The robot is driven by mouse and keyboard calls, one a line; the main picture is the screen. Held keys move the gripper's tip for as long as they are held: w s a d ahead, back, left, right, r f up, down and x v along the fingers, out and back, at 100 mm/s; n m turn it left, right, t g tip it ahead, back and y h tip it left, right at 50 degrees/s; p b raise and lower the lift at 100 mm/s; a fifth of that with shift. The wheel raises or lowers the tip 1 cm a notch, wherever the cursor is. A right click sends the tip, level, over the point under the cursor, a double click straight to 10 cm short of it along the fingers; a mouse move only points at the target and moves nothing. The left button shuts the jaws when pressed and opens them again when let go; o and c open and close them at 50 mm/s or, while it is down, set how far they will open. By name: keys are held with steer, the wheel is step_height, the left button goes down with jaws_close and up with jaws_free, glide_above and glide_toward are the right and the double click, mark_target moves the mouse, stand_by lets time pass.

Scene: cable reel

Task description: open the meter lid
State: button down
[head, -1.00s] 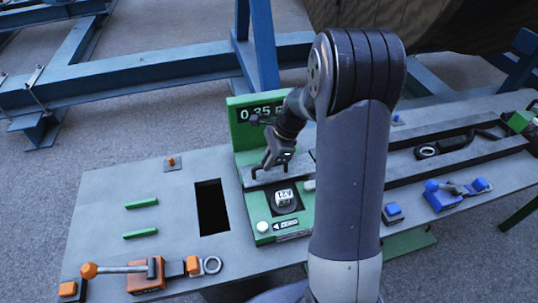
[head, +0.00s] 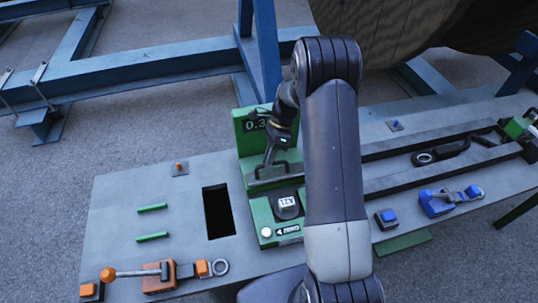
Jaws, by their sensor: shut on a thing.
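The green meter (head: 263,209) stands on the grey bench, left of my arm. Its upright green back panel (head: 247,142) carries a dark display reading "0.3", with the rest hidden behind my gripper. A grey lid-like plate (head: 284,183) with a dark handle lies across the meter in front of the panel. My gripper (head: 267,171) points down at this plate and is shut on its handle; the contact is small and partly hidden. In front of the plate is a dark recess with a white-labelled round part (head: 287,203). I cannot tell how far the plate is tilted.
A rectangular opening (head: 218,211) and two green bars (head: 152,208) lie left of the meter. An orange lever (head: 137,271) is at front left. A blue clamp (head: 447,199) and dark rails are at right. Blue steel framing (head: 150,70) stands behind.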

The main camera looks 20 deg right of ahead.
stand_by(0.3)
steer(key=c, duration=1.5)
jaws_free()
steer(key=shift+o, duration=0.2)
steer(key=b+v, duration=0.2)
steer(key=v, duration=0.8)
steer(key=shift+w+r, duration=0.15)
steer(key=shift+r, duration=0.2)
steer(key=shift+d, duration=0.15)
